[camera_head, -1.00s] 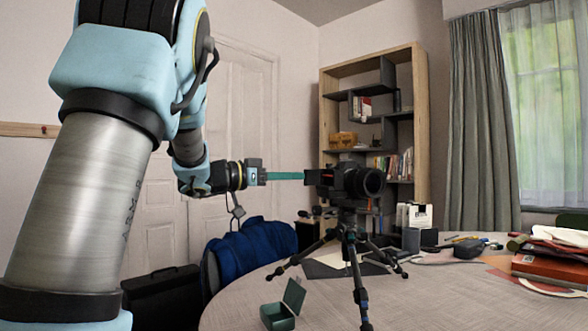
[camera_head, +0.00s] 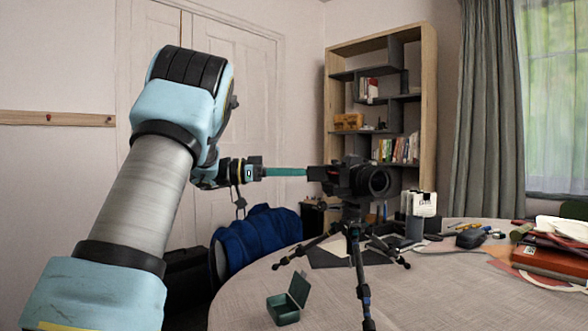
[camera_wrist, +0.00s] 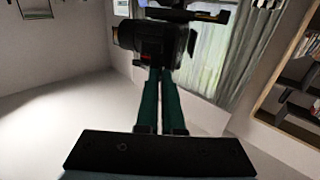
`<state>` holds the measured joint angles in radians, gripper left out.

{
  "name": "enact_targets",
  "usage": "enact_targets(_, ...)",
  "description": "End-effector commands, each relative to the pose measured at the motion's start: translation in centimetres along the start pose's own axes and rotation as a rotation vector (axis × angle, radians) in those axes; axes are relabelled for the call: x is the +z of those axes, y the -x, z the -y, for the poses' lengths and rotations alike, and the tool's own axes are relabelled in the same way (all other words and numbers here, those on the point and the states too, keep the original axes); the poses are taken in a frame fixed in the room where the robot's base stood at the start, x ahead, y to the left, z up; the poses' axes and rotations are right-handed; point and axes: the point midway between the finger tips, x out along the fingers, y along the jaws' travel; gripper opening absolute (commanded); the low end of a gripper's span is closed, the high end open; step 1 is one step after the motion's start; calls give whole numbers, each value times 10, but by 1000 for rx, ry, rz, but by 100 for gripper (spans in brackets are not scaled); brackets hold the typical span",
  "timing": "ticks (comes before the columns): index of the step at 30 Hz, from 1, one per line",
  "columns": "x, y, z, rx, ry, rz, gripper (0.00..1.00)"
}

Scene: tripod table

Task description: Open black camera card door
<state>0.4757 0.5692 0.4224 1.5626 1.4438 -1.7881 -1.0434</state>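A black camera (camera_head: 366,182) sits on a tripod (camera_head: 358,262) standing on the table, its lens facing right and toward me. A dark flap-like part with a small reddish patch (camera_head: 333,171) shows at its left side; I cannot tell if this is the card door or how far it stands open. My gripper (camera_head: 306,172) reaches in from the left with long teal fingers, tips at the camera's left side. The wrist view shows the two fingers close together, running to the camera body (camera_wrist: 160,42). The tips and any contact are hidden.
The round table (camera_head: 235,305) carries an open green box (camera_head: 284,312) at its near left, and red books and papers (camera_head: 550,258) at the right. A chair with blue cloth (camera_head: 255,240) stands behind it at left. A bookcase (camera_head: 432,100) stands behind the camera.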

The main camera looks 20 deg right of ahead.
Motion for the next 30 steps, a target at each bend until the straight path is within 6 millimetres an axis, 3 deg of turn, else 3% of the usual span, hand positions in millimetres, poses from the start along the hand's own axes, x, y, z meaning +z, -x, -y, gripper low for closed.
enact_targets(17,0,0,1,17,0,0,0)
enact_targets(18,0,0,1,17,0,0,8)
enact_targets(25,0,1,1,16,0,0,34)
enact_targets(30,0,1,1,15,0,0,35)
